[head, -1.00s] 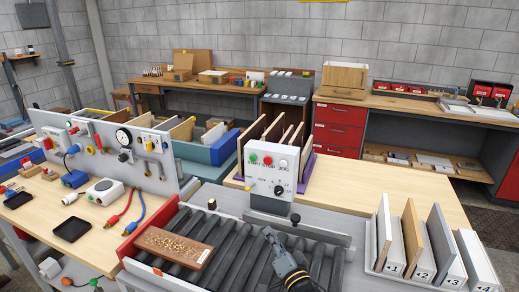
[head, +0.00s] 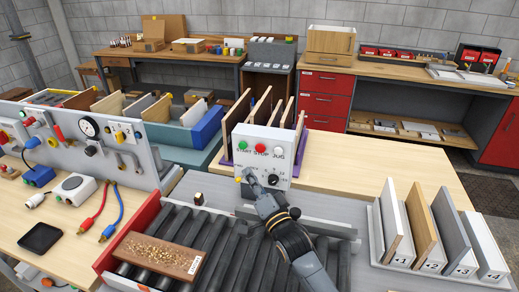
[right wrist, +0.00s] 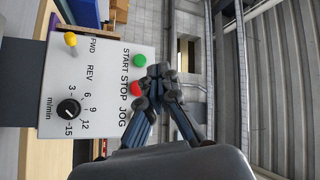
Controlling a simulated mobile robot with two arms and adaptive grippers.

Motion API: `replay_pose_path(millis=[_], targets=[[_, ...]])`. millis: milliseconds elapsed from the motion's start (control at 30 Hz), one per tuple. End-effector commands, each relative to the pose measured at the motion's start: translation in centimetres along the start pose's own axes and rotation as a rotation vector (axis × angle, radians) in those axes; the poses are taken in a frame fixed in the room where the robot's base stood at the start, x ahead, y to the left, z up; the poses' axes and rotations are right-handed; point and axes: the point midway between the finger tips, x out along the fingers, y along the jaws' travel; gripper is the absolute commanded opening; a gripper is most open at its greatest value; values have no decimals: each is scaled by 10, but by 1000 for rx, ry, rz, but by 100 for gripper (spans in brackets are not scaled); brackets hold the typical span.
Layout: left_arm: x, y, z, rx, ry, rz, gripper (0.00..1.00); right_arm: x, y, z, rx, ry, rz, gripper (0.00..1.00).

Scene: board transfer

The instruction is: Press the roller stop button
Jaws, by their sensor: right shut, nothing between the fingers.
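The control box (head: 290,150) is a white panel with a green START button (head: 242,143), a red STOP button (head: 260,149) and a white JOG button (head: 279,154). My right gripper (head: 248,176) is shut and empty, in front of the panel's lower part in the head view. In the right wrist view, the closed fingertips (right wrist: 160,78) appear right beside the red STOP button (right wrist: 135,88) and partly overlap it. The green button (right wrist: 140,60) is clear there, while the JOG button is hidden behind the fingers. I cannot tell whether the fingers touch the panel. My left gripper is not in view.
The roller conveyor (head: 215,240) lies under my right arm, with a speckled brown board (head: 158,254) on it. A rack of numbered boards (head: 432,230) stands at right. Upright brown boards stand behind the control box. A black knob (right wrist: 68,109) sits on the panel.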

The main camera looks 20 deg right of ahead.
Motion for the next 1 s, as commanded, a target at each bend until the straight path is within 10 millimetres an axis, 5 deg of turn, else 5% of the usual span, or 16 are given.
replay_pose_path(millis=[600, 1000], targets=[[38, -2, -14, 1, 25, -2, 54, 51, 39, -36, -3, 0, -1, 0], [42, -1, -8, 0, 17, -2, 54, 60, 44, -44, 0, 0, 0, 0]])
